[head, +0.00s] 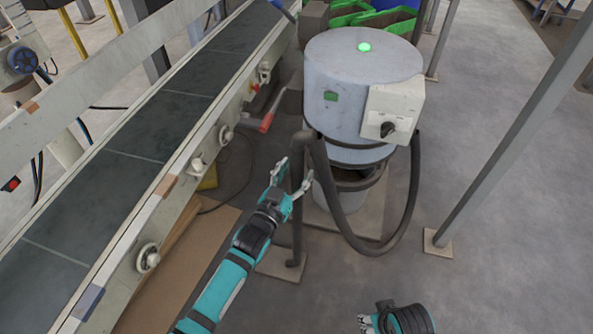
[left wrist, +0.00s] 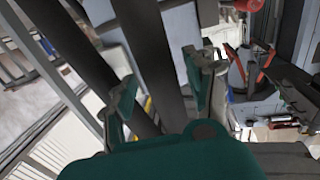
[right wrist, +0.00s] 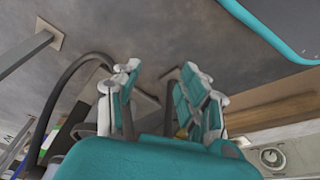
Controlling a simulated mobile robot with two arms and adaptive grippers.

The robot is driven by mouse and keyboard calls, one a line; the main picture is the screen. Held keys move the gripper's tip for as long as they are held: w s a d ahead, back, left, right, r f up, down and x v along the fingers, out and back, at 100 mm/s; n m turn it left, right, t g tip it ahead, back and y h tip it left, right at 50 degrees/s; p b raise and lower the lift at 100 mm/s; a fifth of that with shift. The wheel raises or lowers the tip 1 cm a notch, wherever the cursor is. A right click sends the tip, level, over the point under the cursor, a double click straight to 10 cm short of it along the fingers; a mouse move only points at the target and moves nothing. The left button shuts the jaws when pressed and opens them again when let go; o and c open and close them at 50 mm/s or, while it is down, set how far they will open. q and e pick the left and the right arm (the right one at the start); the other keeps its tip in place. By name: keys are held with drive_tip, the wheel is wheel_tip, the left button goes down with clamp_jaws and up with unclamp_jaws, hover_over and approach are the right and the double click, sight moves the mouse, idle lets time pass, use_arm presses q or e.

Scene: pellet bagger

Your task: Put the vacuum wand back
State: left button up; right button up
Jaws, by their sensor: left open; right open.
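The vacuum wand (head: 297,215) is a dark, near-upright tube beside the blue-grey vacuum unit (head: 345,60). Its lower end is by a small floor plate, and a black hose (head: 408,190) loops around the unit's front. My left gripper (head: 292,174) is open with its fingers about the wand's upper part; contact cannot be told. In the left wrist view, a dark tube (left wrist: 148,35) runs between the open fingers and a second dark tube (left wrist: 85,45) lies to its left. My right gripper (head: 364,322) is open and empty, low at the bottom edge; its spread fingers show in the right wrist view (right wrist: 160,82).
A conveyor (head: 130,155) with knobs and a red handle (head: 267,122) runs along the left. A grey post (head: 510,130) stands on the right. Green bins (head: 385,20) are behind the unit. The floor at lower right is clear.

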use_arm(q)
drive_tip(key=p+v, duration=0.2)
drive_tip(key=v, duration=0.9)
drive_tip(key=s+a+f+n+g+y, duration=0.1)
drive_tip(key=s+a+f+g+y, duration=0.2)
drive_tip(key=f, duration=0.4)
drive_tip(key=s+a+f+n+g+y, duration=0.1)
drive_tip(key=s+a+f+g+y, duration=0.1)
drive_tip(key=a+f, duration=0.4)
drive_tip(key=s+a+f+g+y, duration=0.1)
drive_tip(key=s+a+f+g, duration=0.1)
drive_tip(key=s+f, duration=0.2)
drive_tip(key=s+a+f+n+g+y, duration=0.1)
drive_tip(key=s+a+f+g, duration=0.2)
drive_tip(key=s, duration=0.5)
drive_tip(key=s+a+f+g+y, duration=0.1)
drive_tip(key=s+a+f+g, duration=0.2)
drive_tip(key=s+f, duration=0.3)
use_arm(e)
wheel_tip(320, 180, down, 7)
drive_tip(key=s, duration=0.1)
drive_tip(key=shift+s, duration=0.4)
drive_tip(key=shift+f, duration=0.1)
drive_tip(key=shift+c, duration=0.4)
